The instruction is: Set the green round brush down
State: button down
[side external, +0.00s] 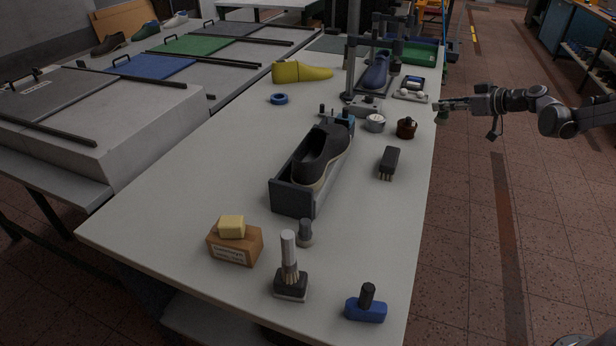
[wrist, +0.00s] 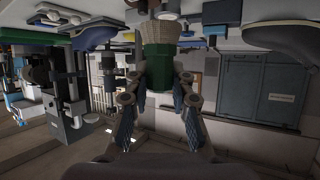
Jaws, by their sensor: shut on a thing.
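The green round brush (wrist: 157,68) is between my gripper's fingers (wrist: 158,95) in the wrist view, with a paler end pointing away from the palm. In the side external view my gripper (side external: 441,105) is at the table's right edge, coming in from the right. The brush (side external: 442,117) shows there as a small dark green shape just below the fingertips. My gripper is shut on it. I cannot tell from these views how high it is above the table top.
The pale table (side external: 225,160) holds a dark shoe (side external: 321,156) in a grey cradle. A brown pot (side external: 406,128), a round tin (side external: 375,123) and a black brush (side external: 389,162) stand near the right edge. The table's left-middle area is clear.

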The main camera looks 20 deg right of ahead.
jog(key=shift+w+d+f, duration=0.1)
jog(key=shift+w, duration=0.1)
jog(key=w+a+f, duration=0.4)
jog(key=a, duration=0.1)
jog(key=w+a+f, duration=0.2)
jog(key=w+a, duration=0.1)
jog(key=shift+a+f, duration=0.25)
jog(key=shift+f, duration=2.1)
jog(key=shift+f, duration=0.15)
jog(key=c, duration=1.2)
grip_release()
jog(key=shift+o, duration=0.2)
